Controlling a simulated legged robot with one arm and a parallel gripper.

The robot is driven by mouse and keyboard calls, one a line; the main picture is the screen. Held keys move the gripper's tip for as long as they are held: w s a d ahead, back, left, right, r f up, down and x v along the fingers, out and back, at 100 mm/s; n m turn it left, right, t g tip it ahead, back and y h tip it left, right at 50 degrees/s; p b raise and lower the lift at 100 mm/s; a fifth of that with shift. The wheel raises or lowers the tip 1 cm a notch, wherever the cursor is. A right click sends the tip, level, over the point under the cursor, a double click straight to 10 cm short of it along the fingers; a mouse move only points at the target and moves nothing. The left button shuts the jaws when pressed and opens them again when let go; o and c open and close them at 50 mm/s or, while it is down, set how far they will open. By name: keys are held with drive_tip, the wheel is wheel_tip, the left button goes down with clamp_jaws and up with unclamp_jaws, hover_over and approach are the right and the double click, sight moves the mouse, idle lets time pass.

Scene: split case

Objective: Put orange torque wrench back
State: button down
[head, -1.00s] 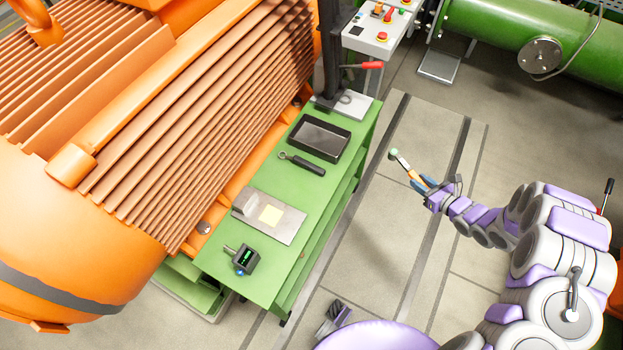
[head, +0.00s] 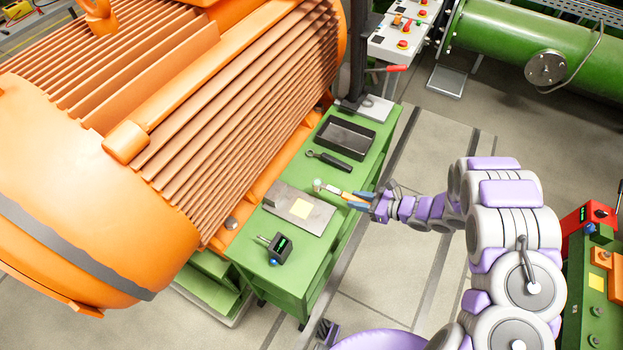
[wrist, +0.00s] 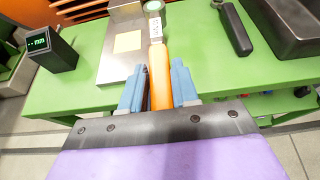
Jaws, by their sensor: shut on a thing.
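The orange torque wrench (wrist: 160,75) is between the blue fingers of my gripper (wrist: 158,90), its handle gripped and its round pale head (wrist: 154,8) pointing away from me. In the head view my gripper (head: 359,200) reaches from the right over the near edge of the green bench (head: 318,255). The wrench head (head: 318,185) shows above the bench, close to the grey metal plate (head: 285,197) with a yellow square on it. I cannot tell whether the wrench touches the bench.
A black tray (head: 345,138) and a dark-handled wrench (head: 330,163) lie farther back on the bench. A dark device with a green display (head: 279,247) stands at the near end. The large orange finned machine (head: 210,130) borders the bench on the left.

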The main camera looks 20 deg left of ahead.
drive_tip(key=w+a, duration=0.2)
drive_tip(key=a, duration=0.1)
drive_tip(key=w+a+f, duration=0.1)
drive_tip(key=w+a, duration=0.1)
drive_tip(key=a, duration=0.2)
drive_tip(key=w+a, duration=0.2)
drive_tip(key=a, duration=0.2)
drive_tip(key=shift+f+b, duration=0.2)
drive_tip(key=shift+b, duration=0.2)
drive_tip(key=shift+w+a, duration=0.35)
drive_tip(key=shift+a, duration=0.05)
drive_tip(key=shift+d+f+b, duration=0.15)
drive_tip(key=shift+f+b, duration=0.25)
drive_tip(key=shift+f, duration=1.4)
drive_tip(key=c, duration=0.8)
unclamp_jaws()
drive_tip(key=shift+c, duration=0.2)
drive_tip(key=shift+r, duration=0.1)
drive_tip(key=p+v, duration=0.1)
drive_tip(key=v, duration=1.1)
